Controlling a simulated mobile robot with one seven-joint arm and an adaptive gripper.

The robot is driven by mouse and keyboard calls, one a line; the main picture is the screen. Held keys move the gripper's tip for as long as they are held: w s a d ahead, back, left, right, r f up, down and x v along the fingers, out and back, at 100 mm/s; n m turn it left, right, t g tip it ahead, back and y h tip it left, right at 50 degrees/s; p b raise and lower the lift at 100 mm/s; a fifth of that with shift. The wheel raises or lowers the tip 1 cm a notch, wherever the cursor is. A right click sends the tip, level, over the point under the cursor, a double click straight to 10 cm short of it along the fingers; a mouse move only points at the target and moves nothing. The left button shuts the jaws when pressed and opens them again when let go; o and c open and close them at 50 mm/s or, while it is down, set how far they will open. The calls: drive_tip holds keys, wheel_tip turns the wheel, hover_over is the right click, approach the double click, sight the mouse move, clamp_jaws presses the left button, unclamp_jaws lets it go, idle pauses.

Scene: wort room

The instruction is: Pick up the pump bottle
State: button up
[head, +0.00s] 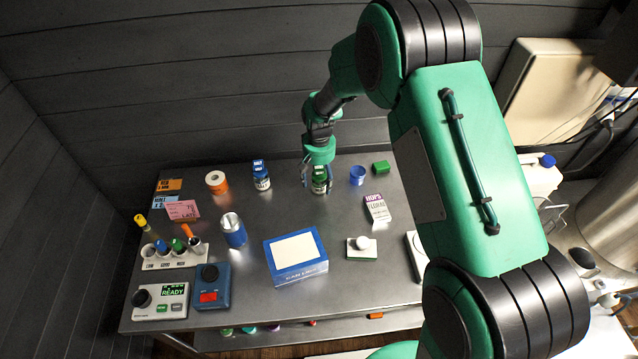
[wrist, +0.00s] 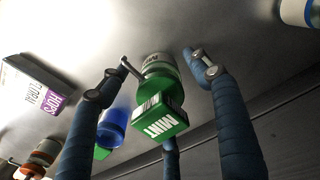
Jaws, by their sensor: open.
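A small bottle (head: 319,186) with a green band and a blocky green top marked MINT stands on the steel table toward the back. It also shows in the wrist view (wrist: 160,88), where the green top faces the camera. My gripper (head: 318,178) is over it, pointing down. In the wrist view my gripper's fingers (wrist: 158,62) are spread around the bottle, with gaps on both sides. A similar bottle (head: 261,178) with a blue top stands to its left.
A blue cup (head: 357,175) stands close right of the green bottle, with a green block (head: 380,167) beyond. A HOPS packet (head: 377,209), a blue-and-white box (head: 297,262) and a blue can (head: 233,233) stand nearer. The dark wall is behind.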

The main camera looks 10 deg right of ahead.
sight(319, 168)
idle(0.5)
clamp_jaws()
drive_tip(key=shift+r, duration=0.15)
drive_tip(key=shift+w+r+p, duration=0.1)
drive_tip(key=shift+r+p, duration=0.2)
drive_tip(key=shift+r, duration=1.15)
drive_tip(key=shift+s+r, duration=0.3)
drive_tip(key=s+d+r+p, duration=0.1)
drive_tip(key=s+d, duration=0.1)
drive_tip(key=s, duration=1.3)
drive_tip(key=shift+s+d, duration=0.15)
drive_tip(key=shift+d, duration=0.25)
drive_tip(key=shift+r, duration=0.15)
